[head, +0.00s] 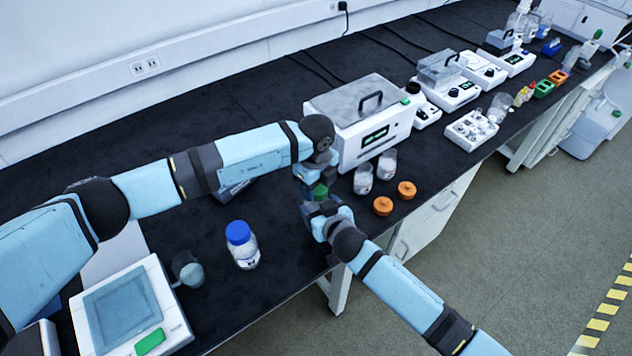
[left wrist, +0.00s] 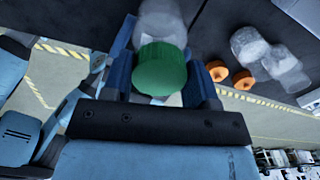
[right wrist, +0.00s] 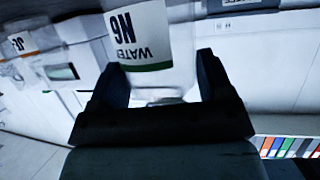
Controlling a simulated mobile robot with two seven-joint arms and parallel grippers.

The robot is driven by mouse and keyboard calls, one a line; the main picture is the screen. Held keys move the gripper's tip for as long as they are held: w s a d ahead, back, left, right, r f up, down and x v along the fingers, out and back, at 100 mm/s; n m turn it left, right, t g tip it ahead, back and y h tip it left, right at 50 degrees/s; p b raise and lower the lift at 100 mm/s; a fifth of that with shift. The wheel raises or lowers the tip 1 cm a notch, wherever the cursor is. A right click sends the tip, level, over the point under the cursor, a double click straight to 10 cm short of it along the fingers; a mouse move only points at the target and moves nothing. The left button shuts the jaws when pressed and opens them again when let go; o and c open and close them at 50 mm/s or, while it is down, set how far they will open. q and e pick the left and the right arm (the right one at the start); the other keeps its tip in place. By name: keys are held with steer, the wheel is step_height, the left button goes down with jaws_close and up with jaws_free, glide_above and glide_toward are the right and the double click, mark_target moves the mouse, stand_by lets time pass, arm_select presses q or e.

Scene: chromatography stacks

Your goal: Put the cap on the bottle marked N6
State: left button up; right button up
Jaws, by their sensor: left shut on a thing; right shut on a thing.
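A green cap (left wrist: 160,70) is between the fingers of my left gripper (head: 318,184), which is shut on it. A clear bottle (left wrist: 160,24) shows just beyond the cap in the left wrist view. In the right wrist view, the bottle marked N6 (right wrist: 140,38) has a white WATER label with a green stripe, and my right gripper (head: 317,207) is shut on it. In the head view both grippers meet near the bench's front edge, with the green cap (head: 320,191) between them. The bottle's mouth is hidden, so I cannot tell whether the cap touches it.
Two clear open bottles (head: 363,179) (head: 387,165) stand right of the grippers, with two orange caps (head: 382,206) (head: 406,190) in front. A white instrument (head: 365,125) stands close behind. A blue-capped bottle (head: 242,246) and a screen device (head: 130,310) are at the left.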

arm_select(q)
steer(key=shift+f, duration=0.55)
stand_by(0.4)
arm_select(e)
steer(key=c, duration=0.4)
arm_select(q)
steer(key=m, duration=0.4)
steer(key=shift+w, duration=0.1)
steer(key=m, duration=0.5)
steer(key=shift+d+m, duration=0.15)
steer(key=shift+m, duration=0.25)
steer(key=o, duration=1)
steer(key=shift+c, duration=0.2)
steer(key=shift+r, duration=0.1)
